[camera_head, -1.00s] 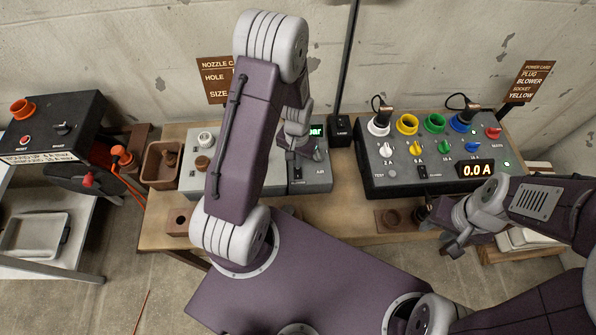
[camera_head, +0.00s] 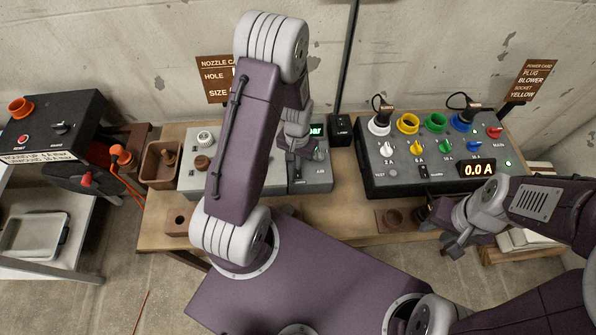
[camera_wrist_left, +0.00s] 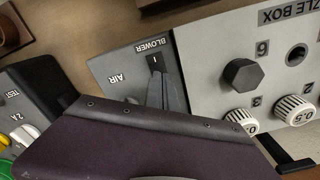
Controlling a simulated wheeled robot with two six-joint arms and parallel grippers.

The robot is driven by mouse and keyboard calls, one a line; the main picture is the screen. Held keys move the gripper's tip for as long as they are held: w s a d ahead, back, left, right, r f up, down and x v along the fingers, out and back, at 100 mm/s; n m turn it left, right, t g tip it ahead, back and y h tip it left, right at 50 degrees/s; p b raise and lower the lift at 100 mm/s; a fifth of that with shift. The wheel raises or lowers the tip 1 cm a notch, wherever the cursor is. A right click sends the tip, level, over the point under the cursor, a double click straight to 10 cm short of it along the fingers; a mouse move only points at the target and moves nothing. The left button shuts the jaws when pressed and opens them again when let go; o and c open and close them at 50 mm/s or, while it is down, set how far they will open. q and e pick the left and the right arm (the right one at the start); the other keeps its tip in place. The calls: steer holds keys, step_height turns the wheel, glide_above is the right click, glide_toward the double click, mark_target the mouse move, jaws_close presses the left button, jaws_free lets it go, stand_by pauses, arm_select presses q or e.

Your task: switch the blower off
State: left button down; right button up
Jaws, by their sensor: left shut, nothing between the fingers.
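The blower switch (camera_wrist_left: 154,63), a small black rocker with a white mark, sits on the grey AIR panel (camera_wrist_left: 112,72) beside the word BLOWER in the left wrist view. My left gripper (camera_wrist_left: 161,82) is shut and empty, its tips right at the switch's edge; I cannot tell whether they touch it. In the head view the left gripper (camera_head: 299,172) is over the AIR panel (camera_head: 318,178) and hides the switch. My right gripper (camera_head: 458,240) is low at the right, in front of the power box; its jaws are unclear.
The nozzle box (camera_head: 196,180) adjoins the AIR panel on the left. The black power box (camera_head: 400,182) with coloured sockets and knobs stands right, its display (camera_head: 477,169) reading 0.0 A. A brown bin (camera_head: 160,178) is at the table's left.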

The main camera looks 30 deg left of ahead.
arm_select(q)
steer(key=shift+f, duration=0.4)
steer(key=shift+r, duration=0.1)
step_height(320, 180, up, 7)
steer(key=p, duration=0.6)
stand_by(0.4)
